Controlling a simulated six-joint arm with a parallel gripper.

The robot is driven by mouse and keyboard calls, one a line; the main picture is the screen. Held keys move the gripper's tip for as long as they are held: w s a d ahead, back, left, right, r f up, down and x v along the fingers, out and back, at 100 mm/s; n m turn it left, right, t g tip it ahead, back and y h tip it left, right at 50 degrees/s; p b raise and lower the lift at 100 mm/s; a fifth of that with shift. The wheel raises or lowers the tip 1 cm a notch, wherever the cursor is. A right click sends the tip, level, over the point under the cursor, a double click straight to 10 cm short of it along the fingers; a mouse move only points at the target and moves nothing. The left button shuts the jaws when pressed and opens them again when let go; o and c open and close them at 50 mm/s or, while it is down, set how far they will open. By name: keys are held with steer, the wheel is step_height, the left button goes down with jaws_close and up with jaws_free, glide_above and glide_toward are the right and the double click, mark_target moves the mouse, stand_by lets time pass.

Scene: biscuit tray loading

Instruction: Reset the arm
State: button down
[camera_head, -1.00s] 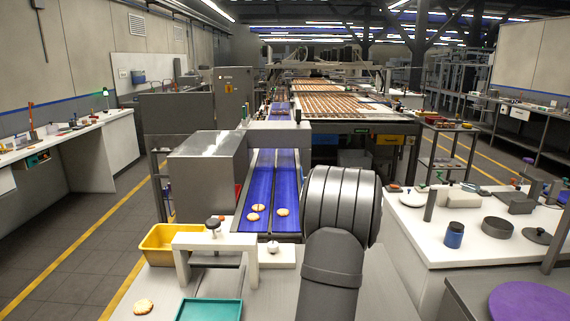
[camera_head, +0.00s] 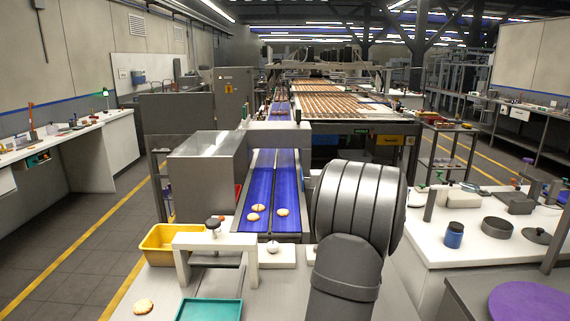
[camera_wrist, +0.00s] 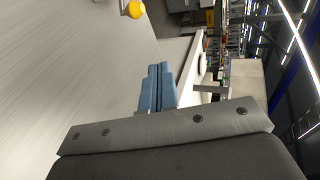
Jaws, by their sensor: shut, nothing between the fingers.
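My gripper (camera_wrist: 158,86) shows in the wrist view, its two blue fingers pressed together with nothing between them. It points out over a plain grey surface (camera_wrist: 70,60) and touches nothing that I can see. In the head view only my dark grey arm shows, at the lower right of the conveyor; the fingers are hidden there.
The blue conveyor (camera_head: 262,180) carries several biscuits (camera_head: 283,212). A yellow bin (camera_head: 160,242), a white stand (camera_head: 215,240), a teal tray (camera_head: 210,310) and a loose biscuit (camera_head: 144,306) are left of my arm. A white counter (camera_head: 450,250) with several items stands right.

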steer(key=w, duration=0.1)
steer(key=w+a+f, duration=0.1)
steer(key=w, duration=0.1)
steer(key=w+f, duration=0.1)
steer(key=shift+w+a+f, duration=0.2)
steer(key=shift+w, duration=0.15)
steer(key=shift+s+a, duration=0.15)
steer(key=shift+a, duration=0.6)
steer(key=shift+s+a+f+m+h, duration=0.1)
steer(key=shift+a+f+m+h, duration=0.05)
steer(key=shift+a, duration=0.35)
steer(key=shift+a+f+m+h, duration=0.1)
steer(key=shift+a+m+h, duration=0.05)
steer(key=shift+a, duration=0.35)
steer(key=shift+s+a+f+m+h, duration=0.1)
steer(key=shift+s+a+f+h, duration=0.1)
steer(key=shift+a, duration=0.3)
steer(key=shift+s+a+f+m+h, duration=0.1)
steer(key=shift+s+a+f, duration=0.1)
steer(key=shift+a, duration=0.3)
steer(key=shift+s+a+f+m+h, duration=0.1)
steer(key=shift+s+a+f, duration=0.1)
steer(key=shift+a, duration=0.3)
steer(key=shift+s+a+m+g+h, duration=0.15)
steer(key=shift+a+m+g+h, duration=0.65)
steer(key=shift+a+m+h, duration=0.7)
steer(key=shift+d, duration=0.1)
steer(key=shift+h, duration=0.3)
